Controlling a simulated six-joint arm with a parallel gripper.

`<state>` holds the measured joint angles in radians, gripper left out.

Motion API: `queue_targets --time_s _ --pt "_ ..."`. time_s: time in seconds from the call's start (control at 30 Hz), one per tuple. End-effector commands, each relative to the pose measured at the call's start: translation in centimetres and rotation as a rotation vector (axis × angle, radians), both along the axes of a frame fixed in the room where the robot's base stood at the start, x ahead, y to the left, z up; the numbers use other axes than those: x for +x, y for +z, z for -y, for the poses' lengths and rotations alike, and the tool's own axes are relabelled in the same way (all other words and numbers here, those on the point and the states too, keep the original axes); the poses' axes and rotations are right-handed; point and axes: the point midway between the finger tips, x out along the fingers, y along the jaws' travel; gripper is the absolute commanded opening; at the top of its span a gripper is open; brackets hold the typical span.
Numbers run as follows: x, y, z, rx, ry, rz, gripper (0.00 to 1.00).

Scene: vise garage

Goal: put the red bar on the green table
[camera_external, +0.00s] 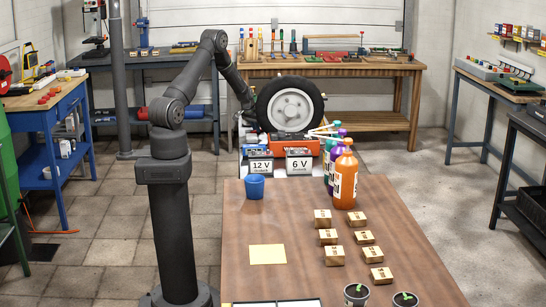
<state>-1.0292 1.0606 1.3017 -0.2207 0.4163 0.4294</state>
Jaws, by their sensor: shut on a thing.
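My dark arm reaches back from its post, and its far end comes down at the left edge of a black tyre with a pale rim (291,109). The jaws are not visible there; the tyre and the clutter around it hide that spot. I cannot make out the red bar or anything held. A green frame (14,235), perhaps part of the green table, is cut off at the far left edge; its top does not show clearly.
A brown table (300,225) in front holds a blue cup (254,187), orange bottle (345,178), several small boxes and plants. Red battery-like units (295,146) stand below the tyre. A blue bench (48,110) stands left, a wooden workbench (370,70) behind. Floor at left is mostly clear.

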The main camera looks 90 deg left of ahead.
Motion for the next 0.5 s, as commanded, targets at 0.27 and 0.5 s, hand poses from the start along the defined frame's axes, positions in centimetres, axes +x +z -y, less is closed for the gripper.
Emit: queue_targets --time_s 0.27,0.5 --pt "0.00 -0.24 -0.02 0.000 0.000 0.000 0.17" --pt "0.01 -0.20 -0.01 0.000 -0.001 0.000 0.34"
